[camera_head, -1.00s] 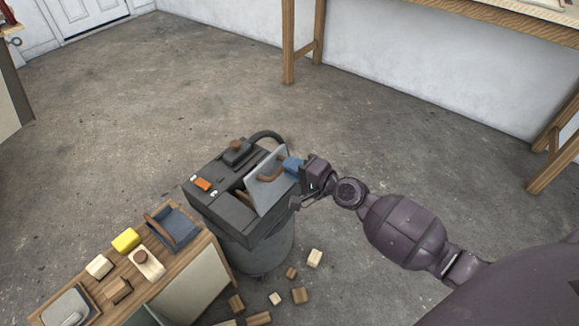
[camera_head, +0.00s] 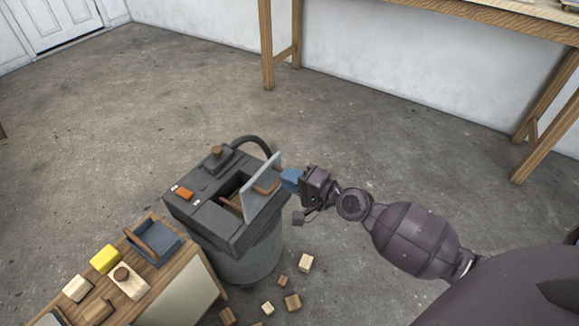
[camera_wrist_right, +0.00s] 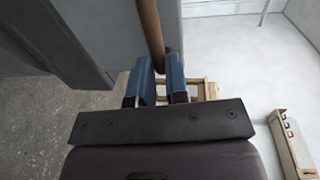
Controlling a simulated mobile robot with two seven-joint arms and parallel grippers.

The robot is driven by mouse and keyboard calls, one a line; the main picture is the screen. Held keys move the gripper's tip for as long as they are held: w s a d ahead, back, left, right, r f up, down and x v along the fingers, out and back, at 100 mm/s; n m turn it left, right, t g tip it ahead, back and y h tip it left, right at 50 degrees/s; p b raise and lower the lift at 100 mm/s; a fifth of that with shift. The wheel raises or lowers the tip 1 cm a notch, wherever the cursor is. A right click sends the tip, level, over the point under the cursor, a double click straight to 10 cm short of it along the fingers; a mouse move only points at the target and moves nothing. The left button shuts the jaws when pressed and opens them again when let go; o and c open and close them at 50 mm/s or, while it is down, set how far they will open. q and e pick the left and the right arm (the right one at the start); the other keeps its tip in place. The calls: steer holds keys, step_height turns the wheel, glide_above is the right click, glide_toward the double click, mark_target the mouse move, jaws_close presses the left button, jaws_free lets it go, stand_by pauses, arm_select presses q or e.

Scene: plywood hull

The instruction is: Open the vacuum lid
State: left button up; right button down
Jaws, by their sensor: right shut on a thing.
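The vacuum (camera_head: 215,215) is a dark grey box on a round grey drum. Its light grey lid (camera_head: 258,205) stands steeply raised at the box's right side, with a dark opening (camera_head: 233,188) and some brown wood showing beside it. My right gripper (camera_head: 290,180) is at the lid's right edge, shut on the brown lid handle (camera_head: 268,184). In the right wrist view the handle (camera_wrist_right: 151,30) runs up from between the blue fingers (camera_wrist_right: 164,82); the grip itself is partly hidden. My left gripper is not in view.
A wooden bench (camera_head: 172,262) at lower left holds a blue-grey tray (camera_head: 160,252), a yellow block (camera_head: 105,259) and wooden blocks. Several wood offcuts (camera_head: 292,303) lie on the floor before the vacuum. A wooden table (camera_head: 480,12) stands against the back wall. The floor behind the vacuum is clear.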

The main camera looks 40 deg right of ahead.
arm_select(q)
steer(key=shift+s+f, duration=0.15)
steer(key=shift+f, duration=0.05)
arm_select(e)
steer(key=shift+s+a+f, duration=0.1)
steer(key=shift+s+f, duration=0.1)
steer(key=shift+f, duration=0.3)
steer(key=shift+s+f, duration=0.15)
steer(key=shift+f, duration=0.3)
steer(key=c, duration=1.2)
jaws_free()
steer(key=shift+w+f, duration=0.1)
steer(key=shift+c, duration=0.2)
steer(key=shift+o, duration=0.6)
steer(key=shift+w+r, duration=0.1)
steer(key=shift+r, duration=0.1)
steer(key=shift+w+r, duration=0.1)
steer(key=shift+r, duration=0.1)
arm_select(q)
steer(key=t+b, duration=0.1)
steer(key=b, duration=0.2)
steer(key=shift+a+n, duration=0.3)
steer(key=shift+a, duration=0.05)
arm_select(e)
steer(key=v, duration=1)
steer(key=shift+s+r, duration=0.2)
steer(key=shift+s, duration=0.15)
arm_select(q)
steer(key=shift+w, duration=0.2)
